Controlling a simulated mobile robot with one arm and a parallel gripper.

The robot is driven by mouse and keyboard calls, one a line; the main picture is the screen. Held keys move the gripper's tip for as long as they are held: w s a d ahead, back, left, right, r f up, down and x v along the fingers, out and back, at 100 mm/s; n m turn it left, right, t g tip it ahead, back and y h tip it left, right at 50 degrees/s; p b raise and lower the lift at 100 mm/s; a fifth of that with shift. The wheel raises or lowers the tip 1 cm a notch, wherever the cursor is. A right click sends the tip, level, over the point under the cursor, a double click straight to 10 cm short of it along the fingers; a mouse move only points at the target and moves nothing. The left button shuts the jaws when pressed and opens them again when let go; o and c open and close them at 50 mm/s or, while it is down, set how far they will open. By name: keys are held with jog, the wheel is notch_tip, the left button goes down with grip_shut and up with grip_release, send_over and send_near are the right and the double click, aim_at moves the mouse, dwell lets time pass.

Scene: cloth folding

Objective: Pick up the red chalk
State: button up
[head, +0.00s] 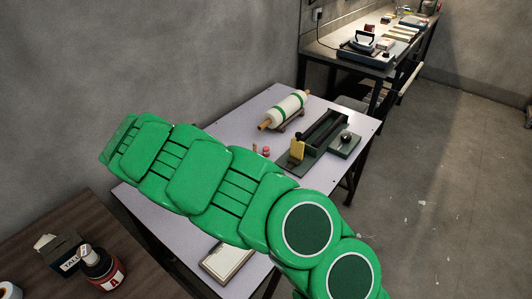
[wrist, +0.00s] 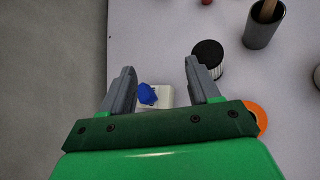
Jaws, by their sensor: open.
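In the wrist view my gripper (wrist: 161,66) is open, with two grey fingers apart and nothing held between them. A blue piece on a small white block (wrist: 155,95) shows between the fingers, below their tips. I cannot make out the red chalk for certain. A small red thing (wrist: 207,2) is cut off at the top edge of the wrist view, well beyond the fingertips. In the head view small pinkish-red pieces (head: 266,152) stand on the pale table (head: 330,181), beyond my green arm. My arm hides part of the table, and the fingertips do not show there.
A black ribbed cap (wrist: 207,53) stands close by the right finger. A dark cup (wrist: 264,27) and an orange round thing (wrist: 258,117) are farther right. A white roller (head: 287,108) and a dark rail device (head: 320,135) occupy the table's far part. Bare floor lies left of the table edge.

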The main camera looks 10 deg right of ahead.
jog(key=s+d+f+m+g+y, duration=0.2)
jog(key=d+f+m+g, duration=0.3)
jog(key=m, duration=0.4)
notch_tip(320, 180, up, 8)
jog(key=n+t+y, duration=0.8)
jog(key=n+y, duration=0.3)
jog(key=n, duration=1.4)
send_over(268, 150)
jog(key=s+d, duration=0.2)
jog(key=s, duration=0.2)
jog(key=shift+h, duration=0.3)
notch_tip(268, 150, down, 14)
jog(key=shift+f, duration=0.15)
jog(key=shift+w+f, duration=0.15)
jog(key=shift+f, duration=0.85)
jog(key=shift+x, duration=3.8)
jog(key=shift+a+f, duration=0.1)
